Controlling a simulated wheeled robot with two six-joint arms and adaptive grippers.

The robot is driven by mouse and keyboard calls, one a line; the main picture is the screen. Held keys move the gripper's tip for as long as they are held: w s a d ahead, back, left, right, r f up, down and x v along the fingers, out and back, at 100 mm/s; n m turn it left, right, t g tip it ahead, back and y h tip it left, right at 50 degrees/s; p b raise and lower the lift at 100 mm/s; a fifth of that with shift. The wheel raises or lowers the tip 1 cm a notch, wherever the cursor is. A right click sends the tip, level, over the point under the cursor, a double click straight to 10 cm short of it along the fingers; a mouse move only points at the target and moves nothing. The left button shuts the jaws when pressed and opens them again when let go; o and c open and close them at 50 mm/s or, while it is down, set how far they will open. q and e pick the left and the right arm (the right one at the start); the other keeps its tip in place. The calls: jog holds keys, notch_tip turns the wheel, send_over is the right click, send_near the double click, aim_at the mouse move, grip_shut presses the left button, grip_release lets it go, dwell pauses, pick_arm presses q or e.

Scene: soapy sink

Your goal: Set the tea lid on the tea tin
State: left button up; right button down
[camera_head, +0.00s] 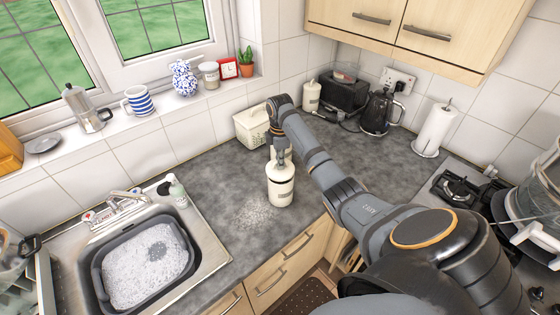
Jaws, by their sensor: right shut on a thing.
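The cream tea tin (281,194) stands upright on the grey worktop, near its front edge and right of the sink. A dark band runs round it; its lettering is too small to read. My right gripper (282,158) points down over the tin and is shut on the pale tea lid (281,171) at the tin's top. The fingers partly cover the lid, and I cannot tell whether it is fully seated or slightly above the rim. My left gripper is not in view.
A cream basket (251,125) stands behind my right gripper. The sink with a foamy basin (145,268) is at left. White grains lie left of the tin.

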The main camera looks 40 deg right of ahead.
jog(key=shift+s+a+f, duration=0.1)
jog(key=shift+f, duration=0.7)
dwell(0.6)
jog(key=shift+r, duration=0.15)
jog(key=shift+r, duration=0.25)
jog(key=shift+r, duration=0.1)
dwell(0.6)
jog(key=shift+f, duration=0.45)
dwell(0.8)
jog(key=shift+r, duration=0.15)
jog(key=shift+r, duration=0.2)
